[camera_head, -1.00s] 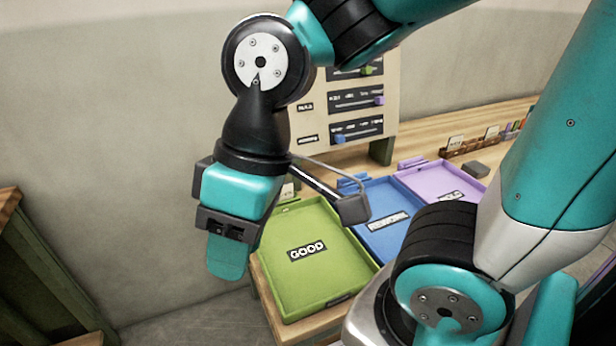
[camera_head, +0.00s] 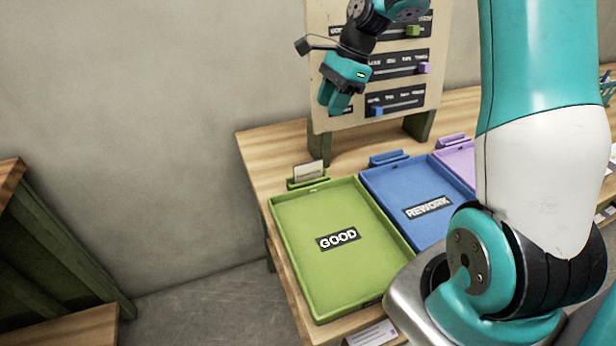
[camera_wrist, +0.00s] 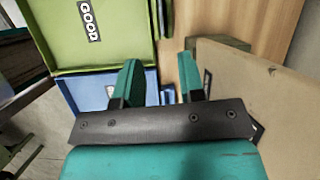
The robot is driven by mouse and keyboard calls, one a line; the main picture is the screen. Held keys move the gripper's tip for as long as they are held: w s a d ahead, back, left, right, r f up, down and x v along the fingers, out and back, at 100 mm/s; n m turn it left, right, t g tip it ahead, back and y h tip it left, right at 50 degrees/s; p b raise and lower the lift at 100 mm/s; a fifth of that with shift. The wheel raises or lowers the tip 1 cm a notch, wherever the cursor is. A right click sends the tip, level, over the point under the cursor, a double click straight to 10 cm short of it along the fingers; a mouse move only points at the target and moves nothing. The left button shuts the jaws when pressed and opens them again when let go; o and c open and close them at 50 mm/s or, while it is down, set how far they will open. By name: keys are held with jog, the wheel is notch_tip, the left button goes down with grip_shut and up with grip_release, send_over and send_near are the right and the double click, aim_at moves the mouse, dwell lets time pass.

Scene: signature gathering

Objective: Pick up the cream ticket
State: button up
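A pale cream ticket (camera_head: 308,171) stands upright in the green clip (camera_head: 306,183) at the back edge of the green GOOD tray (camera_head: 283,238). My gripper (camera_head: 334,104) is above and behind the ticket, in front of the slider board, and apart from the ticket. In the wrist view my gripper (camera_wrist: 160,76) has its two teal fingers spread with nothing between them. I cannot make out the ticket in the wrist view.
A blue REWORK tray (camera_head: 378,180) and a purple tray (camera_head: 460,163) stand right of the green one. The slider board (camera_head: 322,60) rises behind on green legs. A white label (camera_head: 370,334) shows at the front. Bare wooden table (camera_head: 262,150) lies left of the clip.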

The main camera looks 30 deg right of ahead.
notch_tip(320, 180, down, 2)
jog(key=m, duration=0.1)
send_near(308, 168)
jog(key=x, duration=0.5)
jog(key=shift+x, duration=2.55)
jog(key=shift+w+d, duration=0.1)
jog(key=shift+d, duration=0.05)
grip_shut()
